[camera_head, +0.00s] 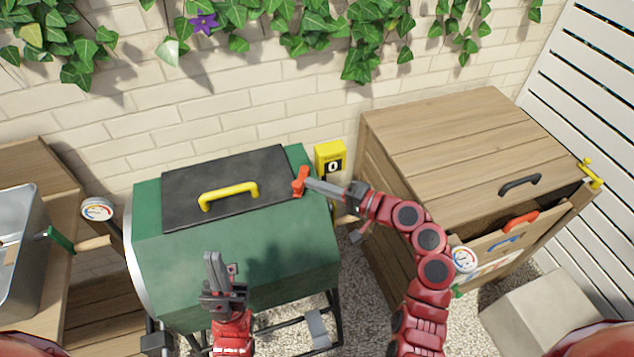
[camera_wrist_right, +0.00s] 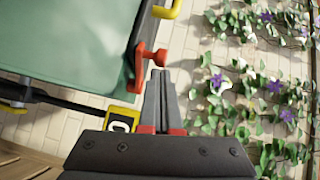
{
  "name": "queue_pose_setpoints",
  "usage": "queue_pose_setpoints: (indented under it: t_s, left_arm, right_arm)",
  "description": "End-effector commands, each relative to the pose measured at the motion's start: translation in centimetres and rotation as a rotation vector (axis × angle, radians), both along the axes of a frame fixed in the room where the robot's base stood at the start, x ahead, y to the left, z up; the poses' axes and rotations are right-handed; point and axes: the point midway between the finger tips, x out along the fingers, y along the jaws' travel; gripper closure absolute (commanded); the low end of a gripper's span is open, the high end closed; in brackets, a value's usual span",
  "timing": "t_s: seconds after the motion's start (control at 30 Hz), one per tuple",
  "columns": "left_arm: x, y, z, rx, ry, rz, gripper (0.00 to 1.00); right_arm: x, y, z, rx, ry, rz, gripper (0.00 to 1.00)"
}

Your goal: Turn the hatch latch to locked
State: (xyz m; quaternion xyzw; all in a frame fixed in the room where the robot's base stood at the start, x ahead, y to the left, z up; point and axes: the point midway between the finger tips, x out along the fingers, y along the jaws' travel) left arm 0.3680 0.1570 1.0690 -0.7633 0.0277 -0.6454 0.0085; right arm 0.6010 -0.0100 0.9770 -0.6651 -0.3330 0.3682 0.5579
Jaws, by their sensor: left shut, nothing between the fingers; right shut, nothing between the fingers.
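The red hatch latch (camera_head: 300,182) sits at the right edge of the black hatch (camera_head: 230,190) on top of the green drum (camera_head: 240,245). The hatch lies closed, with a yellow handle (camera_head: 228,195). My right gripper (camera_head: 308,184) is shut and empty, its fingertips at the latch in the head view. In the right wrist view the latch (camera_wrist_right: 146,66) shows just beside the shut fingertips (camera_wrist_right: 160,75); I cannot tell whether they touch. My left gripper (camera_head: 213,256) is shut and empty, in front of the drum.
A yellow box (camera_head: 330,161) marked 0 stands just behind the latch. A metal basin (camera_head: 18,250) and a green-and-wood handled tool (camera_head: 62,240) are on the left. A brick wall with ivy runs behind.

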Motion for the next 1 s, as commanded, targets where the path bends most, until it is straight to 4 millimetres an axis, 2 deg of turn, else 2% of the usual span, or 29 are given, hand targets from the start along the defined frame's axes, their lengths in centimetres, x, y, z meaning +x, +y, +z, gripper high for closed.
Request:
queue_pose_setpoints:
  t_s: [0.73,1.0]
  left_arm:
    - [0.0,0.0,1.1,0.0,0.0,0.0,1.0]
    - [0.0,0.0,2.7,0.0,0.0,0.0,1.0]
  right_arm:
    - [-0.3,0.7,0.1,0.002,0.0,-0.078,1.0]
    - [-0.7,1.7,0.3,0.0,0.004,-0.171,1.0]
